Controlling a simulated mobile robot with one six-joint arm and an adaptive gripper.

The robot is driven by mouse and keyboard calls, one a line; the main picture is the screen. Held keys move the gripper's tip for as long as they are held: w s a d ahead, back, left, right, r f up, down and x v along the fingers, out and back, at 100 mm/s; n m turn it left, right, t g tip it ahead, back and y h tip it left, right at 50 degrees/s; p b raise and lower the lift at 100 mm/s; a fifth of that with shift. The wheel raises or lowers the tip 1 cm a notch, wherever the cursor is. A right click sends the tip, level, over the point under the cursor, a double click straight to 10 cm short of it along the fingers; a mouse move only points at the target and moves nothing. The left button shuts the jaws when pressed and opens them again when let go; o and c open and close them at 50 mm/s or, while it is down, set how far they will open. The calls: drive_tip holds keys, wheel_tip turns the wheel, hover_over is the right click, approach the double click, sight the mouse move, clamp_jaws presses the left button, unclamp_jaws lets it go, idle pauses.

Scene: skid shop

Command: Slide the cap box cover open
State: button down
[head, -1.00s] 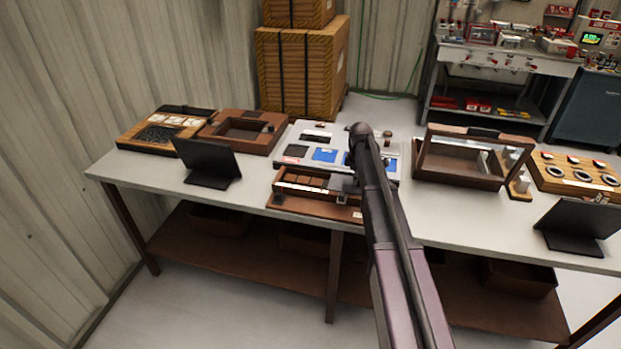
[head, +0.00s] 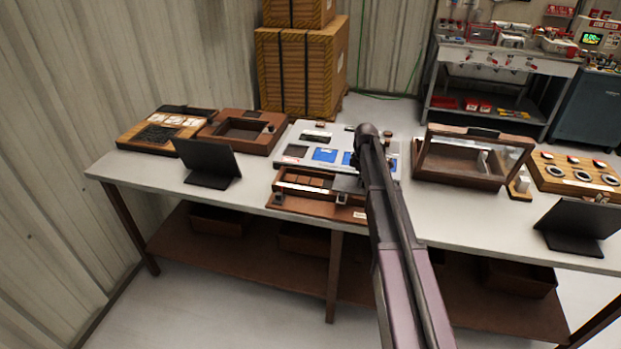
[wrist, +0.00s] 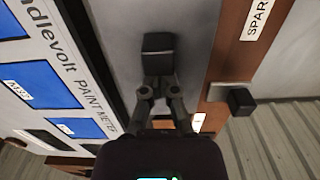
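The cap box (head: 290,208) is a brown wooden tray at the front edge of the bench in the head view. Its left part is open and shows brown compartments. A flat grey cover (wrist: 195,50) fills much of the upper middle of the wrist view, with a black block-shaped knob (wrist: 158,45) on it. My gripper (wrist: 158,82) is over the cover, its fingers close together and seemingly shut on the knob. The exact contact is dark and hard to see. In the head view my arm hides the box's right end.
A white paint meter panel (head: 297,135) lies directly behind the box. A second black knob (wrist: 240,100) on a metal plate sits on the wooden front edge. A black tablet stand (head: 208,163) is to the left, a glass-lidded case (head: 455,177) to the right.

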drive_tip(key=shift+s+d, duration=0.15)
drive_tip(key=shift+d, duration=0.35)
idle(0.3)
drive_tip(key=shift+a, duration=0.35)
drive_tip(key=shift+r, duration=0.15)
idle(0.5)
wheel_tip(320, 180, up, 8)
drive_tip(key=p, duration=0.8)
idle(0.5)
drive_tip(key=s+a+m, duration=0.3)
drive_tip(key=s+m, duration=0.4)
drive_tip(key=s, duration=0.8)
drive_tip(key=s+a+m, duration=0.3)
drive_tip(key=s+m, duration=0.4)
drive_tip(key=s, duration=0.9)
drive_tip(key=shift+s, duration=0.15)
